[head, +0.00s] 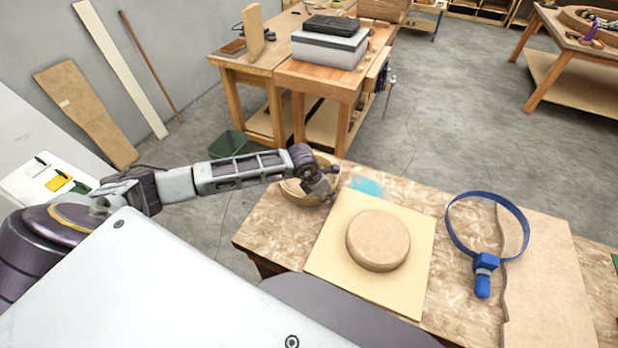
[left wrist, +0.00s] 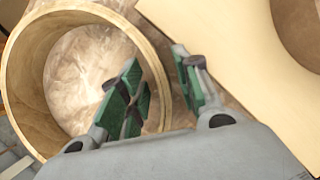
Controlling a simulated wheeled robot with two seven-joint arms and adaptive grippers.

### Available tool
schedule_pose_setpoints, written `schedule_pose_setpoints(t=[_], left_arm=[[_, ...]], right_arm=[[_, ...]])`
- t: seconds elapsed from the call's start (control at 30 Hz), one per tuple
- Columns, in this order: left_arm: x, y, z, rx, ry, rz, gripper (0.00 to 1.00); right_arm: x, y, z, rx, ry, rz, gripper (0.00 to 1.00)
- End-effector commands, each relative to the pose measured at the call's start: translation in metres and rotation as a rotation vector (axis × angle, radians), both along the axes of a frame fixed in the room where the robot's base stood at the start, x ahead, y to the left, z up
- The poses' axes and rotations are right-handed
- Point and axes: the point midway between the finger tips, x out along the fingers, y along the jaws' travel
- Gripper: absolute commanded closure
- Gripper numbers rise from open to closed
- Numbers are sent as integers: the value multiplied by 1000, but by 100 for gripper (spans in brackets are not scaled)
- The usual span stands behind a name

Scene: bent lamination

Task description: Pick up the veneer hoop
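The veneer hoop (head: 296,197) is a round, pale wooden ring near the table's back left edge. Its band (left wrist: 25,85) fills the left of the left wrist view, with the mottled tabletop showing through it. My left gripper (head: 325,184) is at the hoop's right side and hides part of it in the head view. In the left wrist view its green-padded fingers (left wrist: 160,80) are apart, one over the hoop's inside and one outside, with the hoop's wall between them. I cannot tell whether either pad touches. My right gripper is not in view.
Right of the hoop, a round wooden form (head: 378,238) sits on a pale square board (head: 330,258). A blue strap clamp (head: 484,264) lies farther right, by a brown sheet (head: 545,275). A teal patch (head: 367,187) is behind the board. Another workbench (head: 285,72) stands behind.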

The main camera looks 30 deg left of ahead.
Motion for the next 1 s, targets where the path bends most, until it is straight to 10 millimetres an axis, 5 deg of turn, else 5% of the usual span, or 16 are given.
schedule_pose_setpoints(t=[0.17, 0.43, 1.0], left_arm=[[0, 0, 0, 0, 0, 0, 67], [0, 0, 0, 0, 0, 0, 99], [1, 0, 6, 0, -2, 0, 100]], right_arm=[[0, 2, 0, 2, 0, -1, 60], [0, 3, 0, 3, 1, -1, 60], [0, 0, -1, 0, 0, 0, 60]])
